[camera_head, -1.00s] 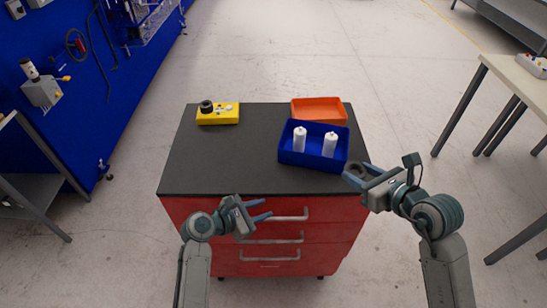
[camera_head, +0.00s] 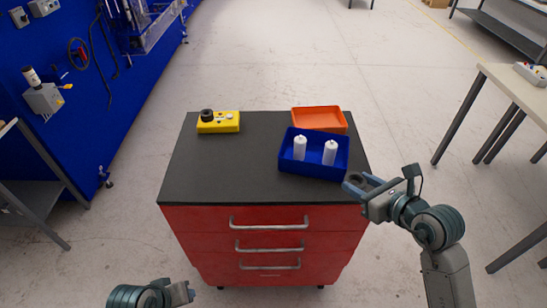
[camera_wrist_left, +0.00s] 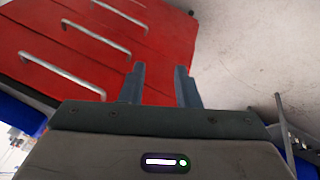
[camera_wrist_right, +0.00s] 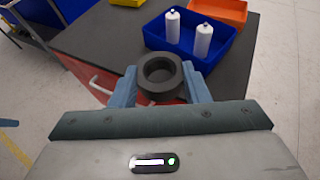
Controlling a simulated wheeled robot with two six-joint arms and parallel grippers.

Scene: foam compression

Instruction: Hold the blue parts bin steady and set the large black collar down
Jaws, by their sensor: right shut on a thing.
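The blue parts bin (camera_head: 312,171) sits at the right of the dark cabinet top with two white bottles standing in it; it also shows in the right wrist view (camera_wrist_right: 172,48). My right gripper (camera_head: 354,186) is shut on the large black collar (camera_wrist_right: 163,90), a thick ring held between its fingers. The gripper and collar are at the cabinet's right front edge, just in front of the bin and apart from it. My left gripper (camera_wrist_left: 160,75) is open and empty, low in front of the red drawers and away from the bin. Its fingers are hard to make out in the head view.
The red cabinet (camera_head: 265,218) has drawer handles jutting from its front. An orange bin (camera_head: 319,118) is behind the blue one. A yellow block (camera_head: 219,125) with a small black ring stands at the back left.

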